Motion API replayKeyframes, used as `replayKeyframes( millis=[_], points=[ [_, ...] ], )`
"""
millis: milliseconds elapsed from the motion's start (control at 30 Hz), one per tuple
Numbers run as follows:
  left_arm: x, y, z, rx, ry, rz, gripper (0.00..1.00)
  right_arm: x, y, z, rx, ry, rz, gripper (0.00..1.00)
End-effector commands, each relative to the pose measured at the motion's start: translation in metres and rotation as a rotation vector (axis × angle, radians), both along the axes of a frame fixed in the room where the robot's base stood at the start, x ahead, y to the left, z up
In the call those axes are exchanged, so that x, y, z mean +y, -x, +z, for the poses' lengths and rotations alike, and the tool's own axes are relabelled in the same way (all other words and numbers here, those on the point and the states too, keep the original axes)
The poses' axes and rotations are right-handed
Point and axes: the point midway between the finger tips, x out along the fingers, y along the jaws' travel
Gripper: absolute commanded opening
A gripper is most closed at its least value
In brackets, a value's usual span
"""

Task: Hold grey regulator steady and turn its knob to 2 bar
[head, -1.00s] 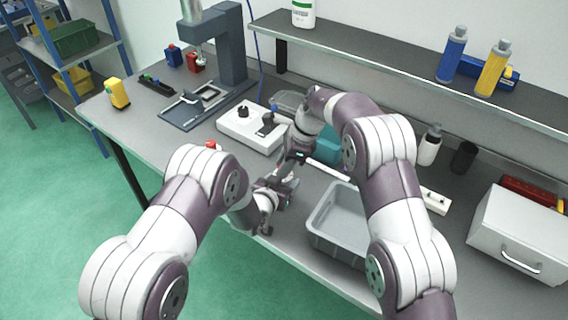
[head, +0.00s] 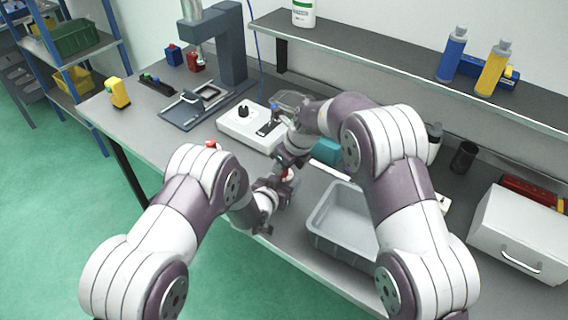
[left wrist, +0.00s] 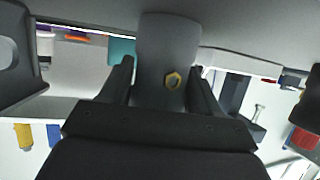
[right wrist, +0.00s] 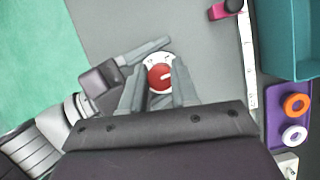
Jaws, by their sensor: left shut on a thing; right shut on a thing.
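The grey regulator (left wrist: 168,45) stands between my left gripper's fingers (left wrist: 165,85) in the left wrist view, with a brass hex fitting on its side. My left gripper is shut on its body. In the right wrist view, its red knob (right wrist: 160,77) sits on a white dial face (right wrist: 167,58) with dark marks. The knob's white pointer line points to the right; the dial figures are too small to read. My right gripper (right wrist: 159,85) is shut on the knob from above. In the head view, both grippers meet near the bench's front edge and mostly hide the regulator.
A grey bin (head: 317,230) stands just right of my grippers. Behind them are a teal box (head: 327,151) and a white unit with a black knob (head: 232,122). A purple tray (right wrist: 274,140) holds orange and white rings. A drill press (head: 232,50) stands at the back left.

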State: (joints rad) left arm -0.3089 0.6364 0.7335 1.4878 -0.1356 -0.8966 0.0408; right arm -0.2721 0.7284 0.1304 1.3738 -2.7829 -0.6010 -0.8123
Motion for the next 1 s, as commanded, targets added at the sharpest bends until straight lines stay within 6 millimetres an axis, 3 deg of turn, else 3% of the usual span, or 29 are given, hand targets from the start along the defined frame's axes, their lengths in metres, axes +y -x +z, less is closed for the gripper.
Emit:
replayKeyframes(
  millis=[667,700,1000],
  points=[
    [0.0002,0.0005,-0.0006,0.002,0.0,0.0,0.2,-0.0002,-0.0014,0.0014,-0.006,-0.002,-0.058,0.0],
    [0.0002,0.0005,-0.0006,0.002,0.0,0.0,0.2,-0.0002,-0.0014,0.0014,-0.006,-0.001,-0.058,0.39],
    [0.0002,0.0004,-0.0007,0.002,0.0,0.0,0.2,0.0,-0.0005,0.0006,-0.003,-0.001,-0.057,0.4]
  ],
)
